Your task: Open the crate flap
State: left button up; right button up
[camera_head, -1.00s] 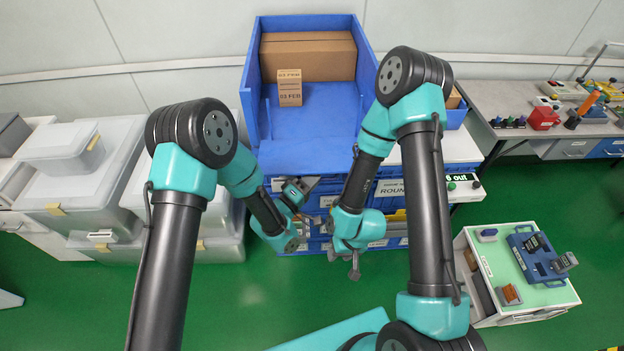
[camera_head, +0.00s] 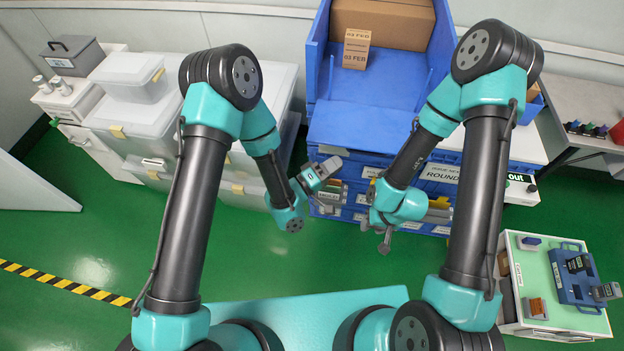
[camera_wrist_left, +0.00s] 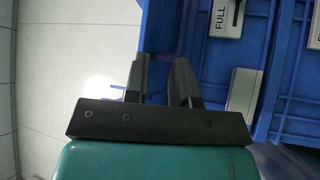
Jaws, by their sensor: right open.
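The blue crate (camera_head: 321,70) stands on a stack at the back centre, its front side open. Its front flap (camera_head: 360,126) appears folded down and outward at the front; its lower edge overhangs the stack. My left gripper (camera_head: 331,164) is just below the flap's left part, apart from it as far as I can tell. In the left wrist view its two fingers (camera_wrist_left: 161,75) are apart with nothing between them, beside blue crate walls. My right gripper (camera_head: 384,243) is open and empty, lower and to the right, in front of the stack.
A cardboard box (camera_head: 385,28) and a small box (camera_head: 356,50) are inside the crate. Clear lidded bins (camera_head: 135,80) stand at left. A cart with a blue tool case (camera_head: 577,285) stands at right. Green floor in front is free.

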pick_arm(q)
jog(key=v, duration=0.7)
jog(key=shift+a, duration=0.3)
jog(key=shift+s+f, duration=0.15)
jog(key=w+a+f+m+g+y, duration=0.1)
jog(key=a+f+m+g+y, duration=0.1)
jog(key=a+f+y, duration=1.1)
jog(key=s+a+f+n+g+y, duration=0.1)
jog(key=s+a+g, duration=0.5)
jog(key=s+a, duration=0.4)
jog(key=a, duration=0.3)
jog(key=shift+a+y, duration=0.4)
jog(key=shift+s+f, duration=0.1)
